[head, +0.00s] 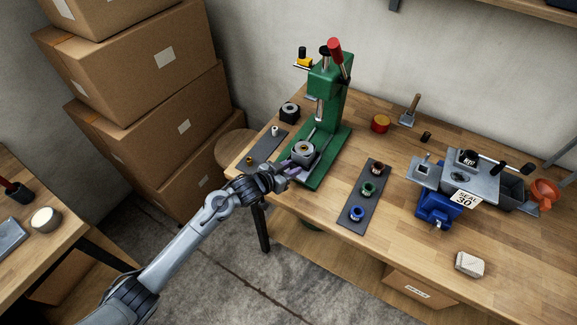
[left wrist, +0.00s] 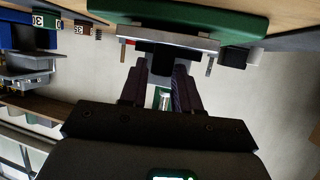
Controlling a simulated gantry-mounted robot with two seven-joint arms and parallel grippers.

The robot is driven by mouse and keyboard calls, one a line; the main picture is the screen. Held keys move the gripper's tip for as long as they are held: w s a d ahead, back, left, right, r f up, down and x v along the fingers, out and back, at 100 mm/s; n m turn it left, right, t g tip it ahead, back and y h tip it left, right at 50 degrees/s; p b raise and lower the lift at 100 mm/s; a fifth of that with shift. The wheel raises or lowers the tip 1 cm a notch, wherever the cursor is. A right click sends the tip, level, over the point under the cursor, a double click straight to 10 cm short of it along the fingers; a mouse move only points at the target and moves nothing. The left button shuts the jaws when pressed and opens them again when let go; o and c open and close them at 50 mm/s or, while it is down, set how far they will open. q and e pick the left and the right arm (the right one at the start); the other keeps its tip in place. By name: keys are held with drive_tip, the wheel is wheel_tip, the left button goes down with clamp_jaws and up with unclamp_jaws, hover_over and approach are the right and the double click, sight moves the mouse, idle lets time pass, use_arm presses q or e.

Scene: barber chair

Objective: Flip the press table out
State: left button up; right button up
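The green press (head: 333,95) stands on the wooden bench with a red-knobbed lever (head: 335,50) raised. Its grey press table (head: 303,152), bearing a block with a round brassy centre, sits low over the green base (head: 318,172). My left gripper (head: 290,168) is at the table's near-left edge. In the left wrist view the grey table plate (left wrist: 165,37) shows under the green base. A dark tab (left wrist: 172,58) is at the fingertips of the left gripper (left wrist: 163,82). The fingers are apart with a gap between them; contact with the tab is unclear. My right gripper is out of view.
A dark mat (head: 265,148) lies left of the press, with a dark block (head: 290,111) behind it. Another mat (head: 350,222) with several coloured pieces lies to the right. A blue-based fixture (head: 437,207) stands farther right. Stacked boxes (head: 165,120) are at the left.

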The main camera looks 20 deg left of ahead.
use_arm(q)
drive_tip(key=shift+o, duration=1.4)
drive_tip(key=shift+s+a+f, duration=0.1)
drive_tip(key=shift+s, duration=0.05)
drive_tip(key=p+v, duration=0.1)
drive_tip(key=v, duration=0.9)
drive_tip(key=shift+s, duration=0.3)
